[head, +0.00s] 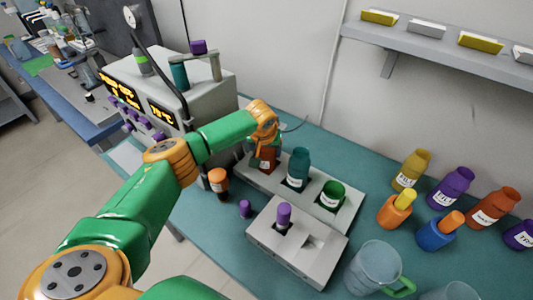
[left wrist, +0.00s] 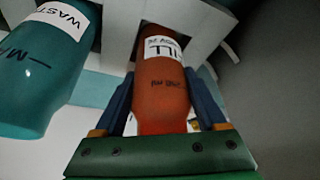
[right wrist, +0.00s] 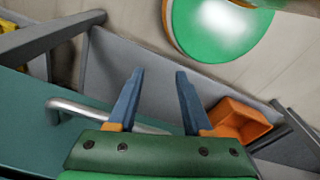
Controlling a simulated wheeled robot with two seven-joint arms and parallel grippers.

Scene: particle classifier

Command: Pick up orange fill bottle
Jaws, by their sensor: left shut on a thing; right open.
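The orange fill bottle (head: 266,158) is at the left end of the grey rack (head: 325,224). Its label, reading "FILL", shows in the left wrist view (left wrist: 160,88). My left gripper (head: 264,138) is at the bottle, with one finger on each side of it, and is shut on it. The gripper hides the bottle's upper part in the head view. I cannot tell whether its base is seated in the rack or lifted a little. My right gripper (right wrist: 159,78) is open and empty in the right wrist view, and is out of the head view.
A teal waste bottle (head: 298,168) and a green container (head: 331,196) stand in the rack to the right. A small orange bottle (head: 218,182) stands at left. A grey box (head: 296,245) with a purple knob is in front. A display machine (head: 165,85) stands behind left. Several bottles stand at right.

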